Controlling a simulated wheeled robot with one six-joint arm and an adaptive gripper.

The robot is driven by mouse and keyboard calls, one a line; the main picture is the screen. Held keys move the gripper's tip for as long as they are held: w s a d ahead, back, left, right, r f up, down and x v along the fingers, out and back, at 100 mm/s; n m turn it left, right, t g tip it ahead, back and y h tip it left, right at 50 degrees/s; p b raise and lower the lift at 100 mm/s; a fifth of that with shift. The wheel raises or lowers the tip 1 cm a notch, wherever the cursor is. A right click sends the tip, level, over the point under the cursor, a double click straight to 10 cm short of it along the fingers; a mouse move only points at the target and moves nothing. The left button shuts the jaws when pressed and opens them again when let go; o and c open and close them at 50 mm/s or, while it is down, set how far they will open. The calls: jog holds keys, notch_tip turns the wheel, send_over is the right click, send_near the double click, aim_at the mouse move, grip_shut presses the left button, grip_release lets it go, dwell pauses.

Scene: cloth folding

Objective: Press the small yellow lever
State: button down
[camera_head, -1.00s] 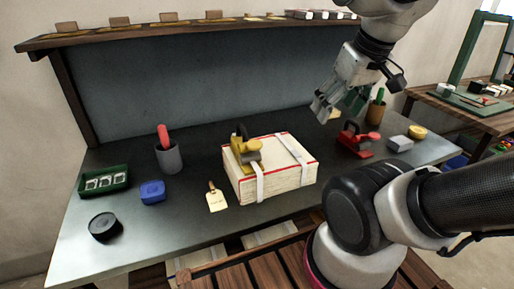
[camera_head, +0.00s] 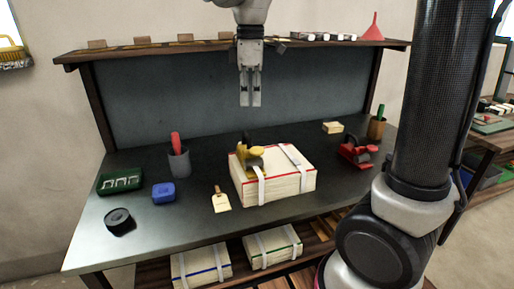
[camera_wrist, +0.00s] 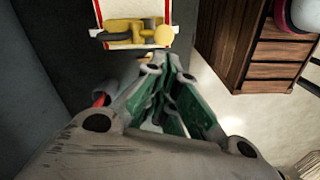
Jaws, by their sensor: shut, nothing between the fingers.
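A small yellow lever device (camera_head: 249,157) with a dark handle sits on top of a strapped white bundle with red edging (camera_head: 292,186), at the middle of the dark table. My gripper (camera_head: 250,104) is shut and empty, pointing down in the air above and behind the bundle, apart from the lever. In the wrist view the yellow lever device (camera_wrist: 128,33) lies on the bundle (camera_wrist: 181,12) at the top, beyond my shut fingers (camera_wrist: 168,70). A red lever device (camera_head: 355,153) stands to the right.
A grey cup (camera_head: 179,163), blue box (camera_head: 163,192), green tray (camera_head: 120,181), black round tin (camera_head: 118,220) and paper tag (camera_head: 221,202) lie to the left. A brown cup (camera_head: 377,128) stands back right. A shelf (camera_head: 120,53) runs behind my gripper.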

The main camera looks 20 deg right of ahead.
aim_at(253, 150)
jog(key=shift+s+d+r+n, duration=0.1)
jog(key=shift+r+n, duration=0.15)
jog(key=shift+n, duration=0.35)
jog(key=shift+s+a+r+n, duration=0.1)
jog(key=shift+r+n, duration=0.15)
jog(key=shift+n, duration=0.35)
jog(key=shift+s+d+r+n, duration=0.1)
jog(key=shift+r+n, duration=0.15)
jog(key=shift+n, duration=0.35)
notch_tip(253, 150, down, 14)
jog(key=shift+f, duration=0.1)
